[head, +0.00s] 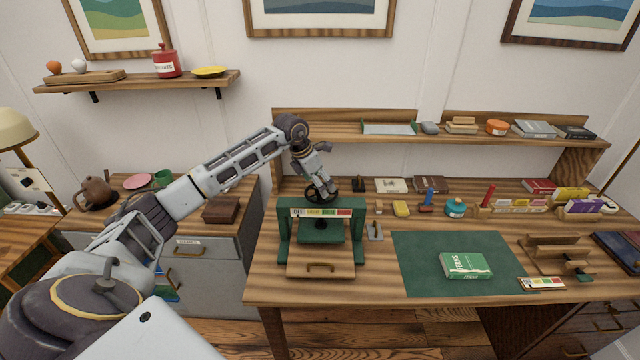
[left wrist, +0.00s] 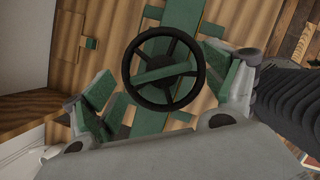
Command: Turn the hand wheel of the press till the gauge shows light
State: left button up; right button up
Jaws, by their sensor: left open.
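The green press (head: 285,235) stands on the left part of the bench. Its black hand wheel (head: 321,197) is on top, and the wheel's round rim (left wrist: 134,92) shows in the left wrist view. My left gripper (head: 325,187) is just above the wheel, pointing down. In the left wrist view my left gripper (left wrist: 160,84) is open, with one finger on each side of the wheel; I cannot tell if either touches it. The gauge strip (head: 320,212) on the front beam has white, yellow, green and red fields; its pointer is too small to read. My right gripper is out of view.
A wooden board with a handle (head: 320,269) is at the press's front. A shelf (head: 350,137) runs along the back.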

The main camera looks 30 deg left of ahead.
pick_arm(q)
jog(key=shift+w+d+f, duration=0.1)
jog(key=shift+w+f, duration=0.1)
jog(key=shift+f, duration=0.3)
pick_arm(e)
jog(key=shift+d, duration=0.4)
pick_arm(q)
jog(key=shift+c, duration=0.2)
jog(key=c, duration=0.9)
jog(key=shift+c, duration=0.4)
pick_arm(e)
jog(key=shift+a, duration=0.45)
pick_arm(q)
jog(key=shift+m, duration=0.5)
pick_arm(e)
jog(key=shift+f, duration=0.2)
pick_arm(q)
jog(key=shift+w+m+g+h+b, duration=0.1)
jog(key=shift+m+g+h+b, duration=0.55)
jog(key=shift+m, duration=1.15)
jog(key=shift+m+g+h, duration=0.25)
jog(key=shift+m+h, duration=0.1)
jog(key=shift+m, duration=0.75)
jog(key=shift+m+b, duration=0.3)
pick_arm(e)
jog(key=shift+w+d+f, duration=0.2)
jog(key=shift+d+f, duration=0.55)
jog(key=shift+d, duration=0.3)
